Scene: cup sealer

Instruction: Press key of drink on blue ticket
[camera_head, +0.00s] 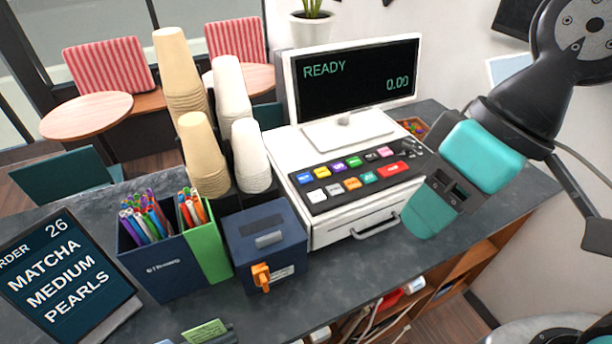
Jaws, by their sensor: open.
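A dark blue order ticket (68,279) stands tilted at the lower left and reads "ORDER 26 MATCHA MEDIUM PEARLS". The white cash register (290,152) has a black key panel with small coloured keys in two rows. They include a blue key (305,178), a green key (354,161), a teal-green key (370,178) and a wide red key (393,169); their labels are too small to read. The register display (345,75) shows "READY" and "0.00". My gripper (449,190), with teal fingers, is open and empty, right of the keys and apart from them.
Stacked cups (205,160) stand left of the register. In front are a dark blue box with an orange tap (265,245) and pen holders (160,262). A green card (205,332) is at the bottom edge. The drawer handle (375,228) sticks out below the keys.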

